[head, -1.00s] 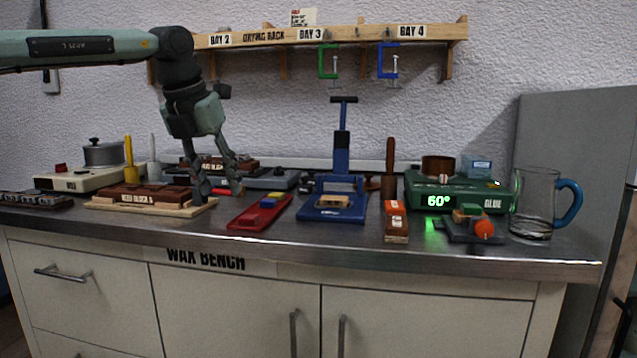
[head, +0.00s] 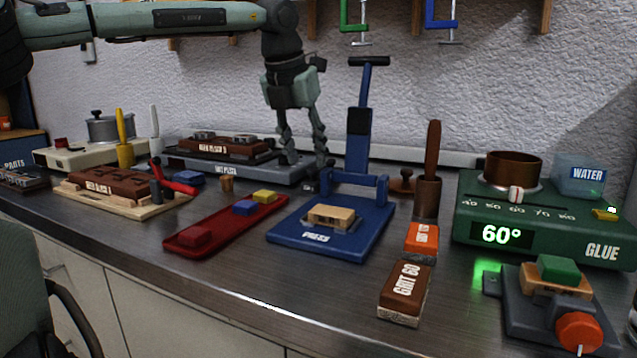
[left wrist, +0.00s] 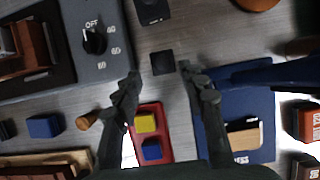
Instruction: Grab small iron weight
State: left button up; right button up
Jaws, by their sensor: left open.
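A small dark square block (left wrist: 162,62), which looks like the small iron weight, lies on the bench in the left wrist view. A larger dark block (left wrist: 152,11) lies beyond it. My left gripper (left wrist: 161,76) is open, with one fingertip on either side of the small block and nothing held. In the head view the left gripper (head: 307,162) points down between the grey heated plate and the blue press. There the small dark block (head: 310,187) shows only faintly below the fingers. Contact between fingers and block cannot be told. My right gripper is out of view.
The blue press (head: 283,233) with its tall lever stands close on the right of the gripper. The grey heated plate (head: 262,171) is on the left. A red tray (head: 215,228) with coloured blocks lies in front. A green glue heater (head: 545,228) stands farther right.

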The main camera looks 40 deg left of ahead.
aim_at(310, 171)
pick_arm(q)
jog(key=x, duration=0.5)
jog(key=shift+d+f, duration=0.15)
jog(key=shift+f, duration=0.15)
jog(key=shift+r, duration=0.1)
grip_shut()
